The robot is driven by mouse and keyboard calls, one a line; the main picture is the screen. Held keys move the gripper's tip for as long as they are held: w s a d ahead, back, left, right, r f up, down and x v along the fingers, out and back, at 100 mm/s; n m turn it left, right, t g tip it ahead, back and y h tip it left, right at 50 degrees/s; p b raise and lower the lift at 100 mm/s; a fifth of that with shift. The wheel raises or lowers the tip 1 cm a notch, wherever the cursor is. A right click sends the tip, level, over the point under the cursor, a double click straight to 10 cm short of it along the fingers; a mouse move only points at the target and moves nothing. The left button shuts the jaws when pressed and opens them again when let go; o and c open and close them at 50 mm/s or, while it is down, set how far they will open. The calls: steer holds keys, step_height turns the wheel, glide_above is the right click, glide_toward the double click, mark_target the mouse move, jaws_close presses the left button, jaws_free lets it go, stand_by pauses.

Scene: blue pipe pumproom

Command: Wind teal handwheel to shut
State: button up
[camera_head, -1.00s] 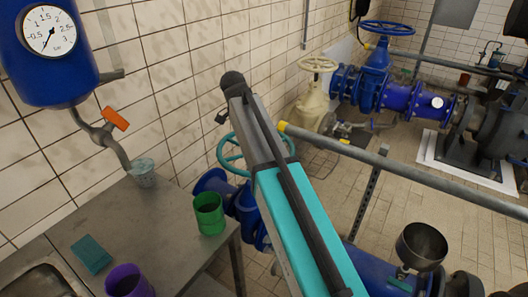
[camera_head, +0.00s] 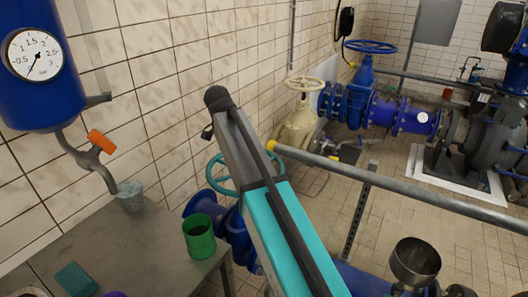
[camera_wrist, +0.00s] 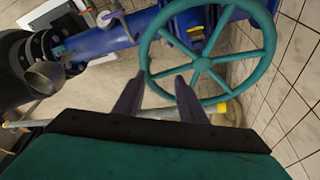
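The teal handwheel (camera_wrist: 201,64) fills the upper right of the wrist view, with its spokes and hub clear. In the head view its rim (camera_head: 213,176) shows behind my arm, which hides part of it. My gripper (camera_wrist: 160,79) has its two dark fingers apart, with nothing between them that I can see held. The fingertips appear near the lower left of the rim in the wrist view; I cannot tell whether they touch it. In the head view the fingers cannot be made out.
A metal table with a green cup (camera_head: 199,236) stands left of the wheel. A tiled wall runs behind it. A grey rail (camera_head: 400,191) with a yellow end crosses to the right. A cream handwheel (camera_head: 304,84) and a blue handwheel (camera_head: 370,46) stand farther back.

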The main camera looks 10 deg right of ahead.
steer(key=w+a+n+t+y, duration=0.2)
steer(key=w+a+n, duration=0.25)
steer(key=n, duration=0.75)
steer(key=r+n+y+p, duration=0.1)
steer(key=n+y+p, duration=0.3)
steer(key=n+p, duration=0.75)
glide_above(268, 152)
steer(key=s+d+p, duration=0.3)
steer(key=s, duration=0.2)
steer(key=m, duration=0.3)
steer(key=shift+w+a+r+t, duration=0.2)
steer(key=shift+w+t, duration=0.05)
steer(key=shift+t, duration=0.15)
steer(key=shift+f, duration=0.1)
steer(key=shift+p+x, duration=2.6)
steer(key=shift+x, duration=4.25)
steer(key=shift+a, duration=0.15)
